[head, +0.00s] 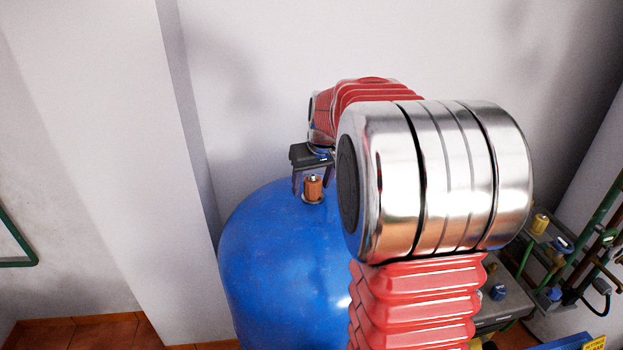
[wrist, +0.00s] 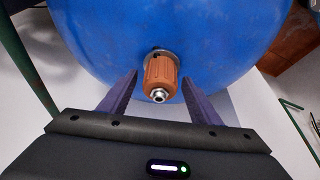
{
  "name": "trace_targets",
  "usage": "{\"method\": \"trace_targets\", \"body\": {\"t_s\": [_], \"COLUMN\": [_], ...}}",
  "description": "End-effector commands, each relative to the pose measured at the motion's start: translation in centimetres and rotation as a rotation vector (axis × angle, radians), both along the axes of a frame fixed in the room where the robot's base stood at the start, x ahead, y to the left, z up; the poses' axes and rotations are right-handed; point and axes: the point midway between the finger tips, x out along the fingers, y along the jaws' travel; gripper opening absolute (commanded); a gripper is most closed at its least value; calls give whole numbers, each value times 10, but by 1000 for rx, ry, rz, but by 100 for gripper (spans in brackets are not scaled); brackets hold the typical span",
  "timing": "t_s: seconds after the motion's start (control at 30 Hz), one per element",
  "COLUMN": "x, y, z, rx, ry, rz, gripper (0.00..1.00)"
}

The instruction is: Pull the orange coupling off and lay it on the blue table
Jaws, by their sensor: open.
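The orange coupling (head: 313,187) stands upright on top of a large blue tank (head: 275,260). It also shows in the wrist view (wrist: 160,77), with a ribbed body, a metal tip and a grey collar at its base. My gripper (head: 312,190) is over the tank top with its jaws open. In the wrist view its two dark fingers (wrist: 160,85) lie on either side of the coupling, with a visible gap on each side. I cannot tell how deep the fingertips reach along it. A blue edge (head: 565,343) at the bottom right may be the blue table; most of it is out of view.
My arm hides the tank's right side. A grey bench (head: 508,308) with a yellow fitting (head: 540,222) and blue fittings stands at the right, beside green pipes (head: 600,195). A white wall column (head: 110,160) stands left of the tank. A yellow sign (head: 594,344) is at the lower right.

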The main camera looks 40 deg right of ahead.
Motion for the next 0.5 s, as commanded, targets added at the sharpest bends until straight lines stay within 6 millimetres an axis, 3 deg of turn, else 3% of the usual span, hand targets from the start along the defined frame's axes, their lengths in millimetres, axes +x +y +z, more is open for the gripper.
{"method": "trace_targets", "body": {"t_s": [0.23, 0.5], "x": [0, 0], "y": [0, 0], "z": [0, 0], "rx": [0, 0], "ry": [0, 0], "rz": [0, 0], "gripper": [57, 38]}}
